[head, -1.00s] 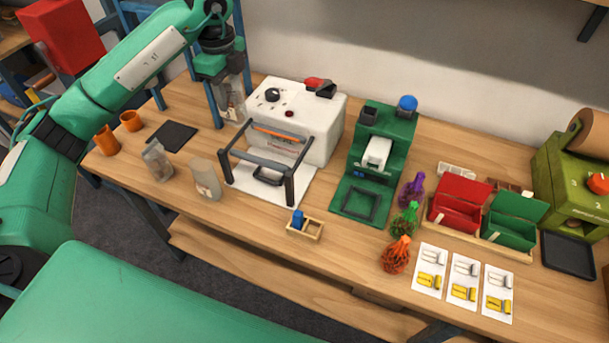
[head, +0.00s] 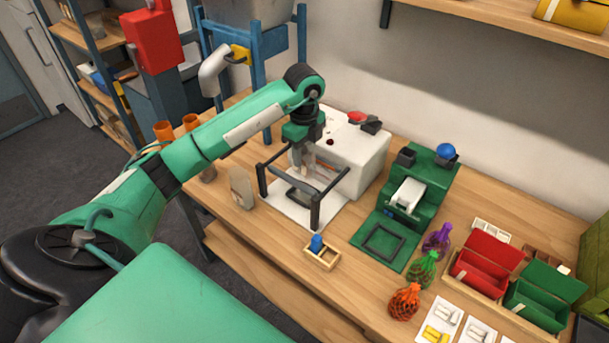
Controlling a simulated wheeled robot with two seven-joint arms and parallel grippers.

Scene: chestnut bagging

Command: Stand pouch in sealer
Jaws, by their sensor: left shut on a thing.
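The sealer (head: 368,158) is a white box with a dark frame in front, standing on a white base. My left gripper (head: 306,165) points down just in front of the white box, inside the dark frame. It is shut on a pale pouch, which is small here and hard to make out between the fingers and the frame. I cannot tell whether the pouch touches the sealer's base. Another pale pouch (head: 241,187) stands upright on the table, left of the sealer. My right gripper is out of view.
Right of the sealer stands a green device (head: 418,195) with a blue ball. A small wooden holder (head: 322,258) with a blue piece sits in front. Netted bags, the orange one (head: 404,302) nearest, and a red box (head: 482,268) lie further right. Orange cups (head: 164,131) stand behind my arm.

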